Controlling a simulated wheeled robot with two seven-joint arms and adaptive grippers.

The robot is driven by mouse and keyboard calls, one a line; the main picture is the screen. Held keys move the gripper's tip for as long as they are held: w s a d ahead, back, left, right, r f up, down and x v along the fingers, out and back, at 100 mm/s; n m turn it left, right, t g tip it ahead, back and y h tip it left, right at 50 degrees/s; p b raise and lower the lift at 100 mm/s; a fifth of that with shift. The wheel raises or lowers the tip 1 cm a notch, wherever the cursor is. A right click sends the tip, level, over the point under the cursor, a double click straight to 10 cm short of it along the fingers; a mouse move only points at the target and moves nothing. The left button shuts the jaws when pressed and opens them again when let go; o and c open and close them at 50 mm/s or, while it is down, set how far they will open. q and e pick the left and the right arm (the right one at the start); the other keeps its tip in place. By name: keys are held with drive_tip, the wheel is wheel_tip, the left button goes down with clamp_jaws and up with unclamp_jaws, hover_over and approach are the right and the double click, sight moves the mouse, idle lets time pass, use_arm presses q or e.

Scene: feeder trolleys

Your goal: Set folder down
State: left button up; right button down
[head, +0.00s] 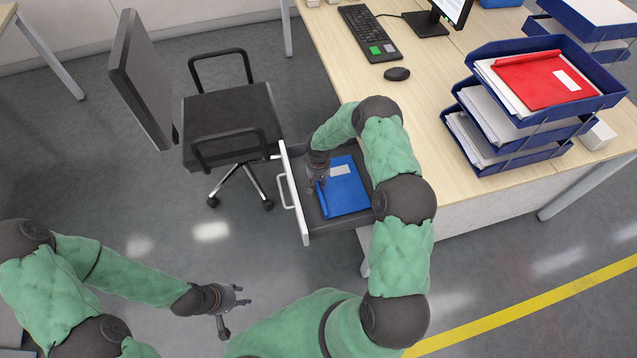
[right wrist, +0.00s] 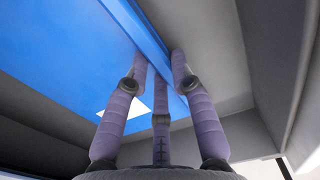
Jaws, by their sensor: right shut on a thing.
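A blue folder (head: 348,195) with a white label lies flat inside the open drawer (head: 340,232) of the desk. I cannot tell whether it rests fully on the drawer floor. My right gripper (head: 320,186) reaches down into the drawer and is shut on the folder's left edge. In the right wrist view my fingers (right wrist: 160,75) close around the edge of the blue folder (right wrist: 65,50), with part of its white label showing. My left gripper (head: 245,297) is open and empty, over the floor in front of the drawer.
A stack of blue letter trays (head: 510,140) with a red folder (head: 540,80) stands on the desk (head: 425,130). A keyboard (head: 368,35) and mouse (head: 397,74) lie near the desk's left edge. An office chair (head: 230,120) stands close left of the drawer.

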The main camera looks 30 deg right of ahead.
drive_tip(key=shift+f, duration=0.15)
drive_tip(key=c, duration=1.1)
unclamp_jaws()
drive_tip(key=shift+o, duration=0.2)
drive_tip(key=shift+r, duration=0.45)
wheel_tip(320, 180, up, 12)
drive_tip(key=p, duration=0.4)
drive_tip(key=shift+f+p, duration=0.25)
drive_tip(key=shift+p, duration=0.1)
